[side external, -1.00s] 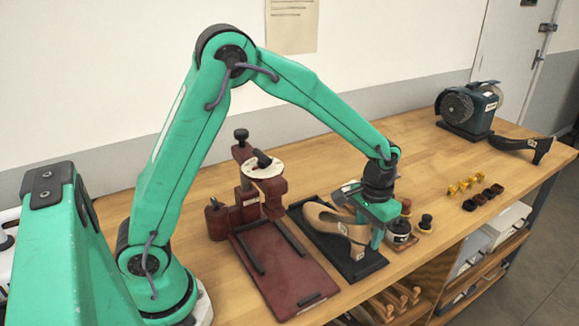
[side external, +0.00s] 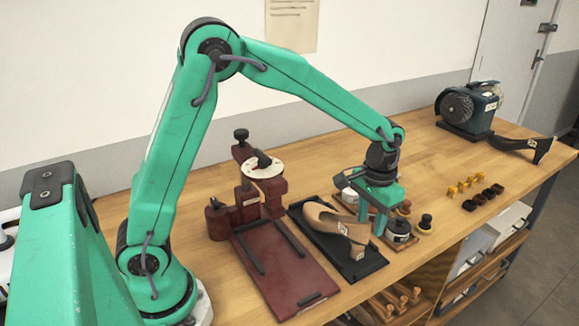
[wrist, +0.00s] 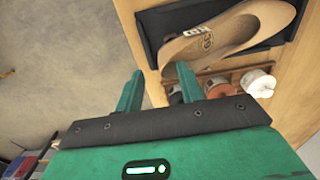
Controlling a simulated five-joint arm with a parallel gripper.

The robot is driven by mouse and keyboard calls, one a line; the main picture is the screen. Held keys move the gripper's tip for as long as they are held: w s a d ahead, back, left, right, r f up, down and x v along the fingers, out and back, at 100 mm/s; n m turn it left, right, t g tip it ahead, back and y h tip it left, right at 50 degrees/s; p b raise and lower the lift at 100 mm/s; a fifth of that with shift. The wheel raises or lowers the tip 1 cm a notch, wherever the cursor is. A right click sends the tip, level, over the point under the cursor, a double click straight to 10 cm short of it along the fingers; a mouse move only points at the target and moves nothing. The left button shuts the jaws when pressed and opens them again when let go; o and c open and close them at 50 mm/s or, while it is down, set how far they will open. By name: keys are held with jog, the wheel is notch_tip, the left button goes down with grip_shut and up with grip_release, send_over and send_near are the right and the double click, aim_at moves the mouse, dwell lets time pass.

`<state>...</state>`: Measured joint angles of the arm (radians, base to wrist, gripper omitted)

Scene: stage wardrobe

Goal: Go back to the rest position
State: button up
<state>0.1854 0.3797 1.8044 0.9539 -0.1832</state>
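My gripper (side external: 372,216) hangs over the workbench at the end of the green arm, fingers pointing down. In the wrist view its two green fingers (wrist: 158,80) stand apart with nothing between them, so it is open and empty. A tan shoe form (side external: 325,217) lies on a black tray (side external: 362,268), just left of the fingers in the side view. The wrist view shows the form (wrist: 235,35) with a small white label, beyond the fingertips.
A dark red clamp stand (side external: 268,190) with a red base plate (side external: 290,290) is left of the tray. Small jars (side external: 398,230) stand close by my gripper. Yellow and dark small parts, a motor grinder (side external: 468,108) and a dark shoe form (side external: 522,147) sit farther right.

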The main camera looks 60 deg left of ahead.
aim_at(369, 224)
notch_tip(369, 224, down, 4)
jog(key=shift+r, duration=0.1)
jog(key=shift+a+r, duration=0.1)
jog(key=shift+r, duration=0.95)
jog(key=shift+f, duration=0.15)
jog(key=shift+r, duration=2.7)
jog(key=shift+f, duration=0.75)
jog(key=shift+r, duration=0.1)
jog(key=shift+f, duration=2.95)
jog(key=shift+r, duration=3.85)
